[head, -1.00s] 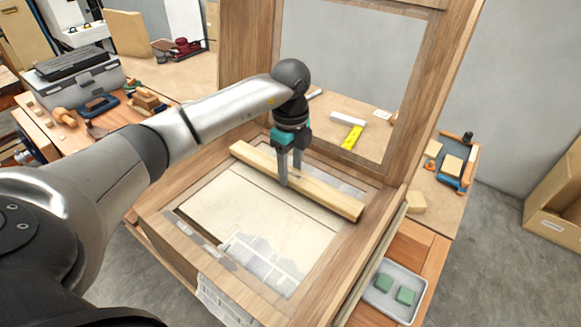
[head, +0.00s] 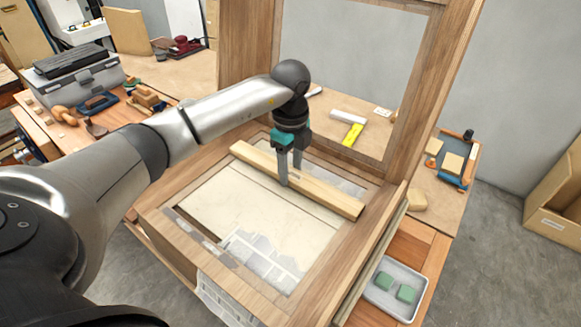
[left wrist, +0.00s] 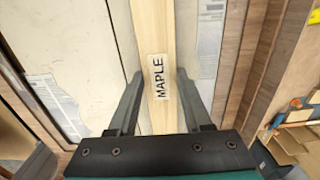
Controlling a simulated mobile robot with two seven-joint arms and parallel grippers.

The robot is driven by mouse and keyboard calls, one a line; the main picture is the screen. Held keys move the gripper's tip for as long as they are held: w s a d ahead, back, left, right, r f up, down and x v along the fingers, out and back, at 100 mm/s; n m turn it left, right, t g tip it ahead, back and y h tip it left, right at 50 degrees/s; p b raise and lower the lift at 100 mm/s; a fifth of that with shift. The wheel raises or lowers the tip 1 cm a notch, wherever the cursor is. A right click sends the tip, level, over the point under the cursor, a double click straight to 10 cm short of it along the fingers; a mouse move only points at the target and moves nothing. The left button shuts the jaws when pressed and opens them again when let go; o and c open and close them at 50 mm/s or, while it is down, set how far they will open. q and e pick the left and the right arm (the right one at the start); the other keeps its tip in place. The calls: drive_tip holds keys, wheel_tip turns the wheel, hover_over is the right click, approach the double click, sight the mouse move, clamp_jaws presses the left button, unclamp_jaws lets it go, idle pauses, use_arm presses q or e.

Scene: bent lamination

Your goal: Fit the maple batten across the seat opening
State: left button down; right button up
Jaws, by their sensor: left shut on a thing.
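The maple batten (head: 328,194) is a pale, straight wooden bar. It lies across the back part of the seat opening (head: 235,205) in the head view, running from upper left to lower right, its ends close to the two side rails. I cannot tell whether it rests on the wood or hangs just above. My left gripper (head: 290,182) points down and is shut on the batten near its middle. In the left wrist view the batten (left wrist: 154,35) runs between the fingers (left wrist: 158,100), with its MAPLE label (left wrist: 158,77) facing up. My right gripper is not in view.
The wooden seat frame (head: 160,225) surrounds the opening, with a tall open back frame (head: 245,60) behind. A grey tray (head: 380,303) with green blocks stands at lower right. A toolbox (head: 75,75) and hand tools lie on the left bench. Papers lie inside the opening.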

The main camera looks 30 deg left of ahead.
use_arm(q)
drive_tip(key=shift+f, duration=0.15)
drive_tip(key=shift+c, duration=1.3)
unclamp_jaws()
wheel_tip(320, 180, up, 16)
drive_tip(key=p, duration=1)
drive_tip(key=shift+s, duration=0.1)
